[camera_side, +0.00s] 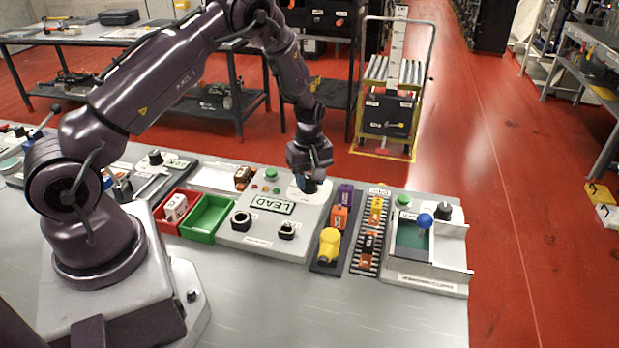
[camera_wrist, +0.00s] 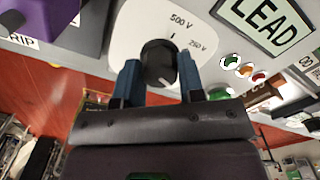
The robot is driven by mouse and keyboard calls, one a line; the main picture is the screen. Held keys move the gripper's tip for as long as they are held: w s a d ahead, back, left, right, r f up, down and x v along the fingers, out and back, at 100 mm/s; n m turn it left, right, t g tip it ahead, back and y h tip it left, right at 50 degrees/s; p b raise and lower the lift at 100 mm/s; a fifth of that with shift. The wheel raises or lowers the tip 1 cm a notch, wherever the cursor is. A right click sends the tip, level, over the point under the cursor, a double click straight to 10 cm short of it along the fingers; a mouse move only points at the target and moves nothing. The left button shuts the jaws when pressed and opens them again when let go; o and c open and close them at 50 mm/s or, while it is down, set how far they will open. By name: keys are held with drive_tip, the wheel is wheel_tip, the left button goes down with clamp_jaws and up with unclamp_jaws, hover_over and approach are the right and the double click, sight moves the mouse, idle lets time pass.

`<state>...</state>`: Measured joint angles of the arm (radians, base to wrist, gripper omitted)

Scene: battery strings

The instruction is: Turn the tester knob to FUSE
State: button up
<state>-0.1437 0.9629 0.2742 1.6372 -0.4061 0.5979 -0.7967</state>
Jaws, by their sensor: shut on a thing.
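No FUSE label can be read in the wrist view. My gripper (camera_side: 311,186) points down at the dial. In the wrist view my gripper (camera_wrist: 159,75) has its blue fingers on both sides of the knob, shut on it. The knob's pointer direction is unclear.
Red (camera_side: 172,207) and green (camera_side: 207,218) bins stand left of the tester. On its right are a dark tray (camera_side: 325,268) with purple, orange and yellow items, a roller strip (camera_side: 367,262) and a grey fixture (camera_side: 425,280) with a blue ball. The bench front is clear.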

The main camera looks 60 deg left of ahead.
sight(310, 179)
drive_tip(key=n, duration=0.3)
drive_tip(key=shift+n, duration=0.3)
drive_tip(key=shift+n, duration=0.4)
drive_tip(key=o, duration=0.8)
drive_tip(key=shift+c, duration=0.2)
drive_tip(key=shift+r, duration=1.75)
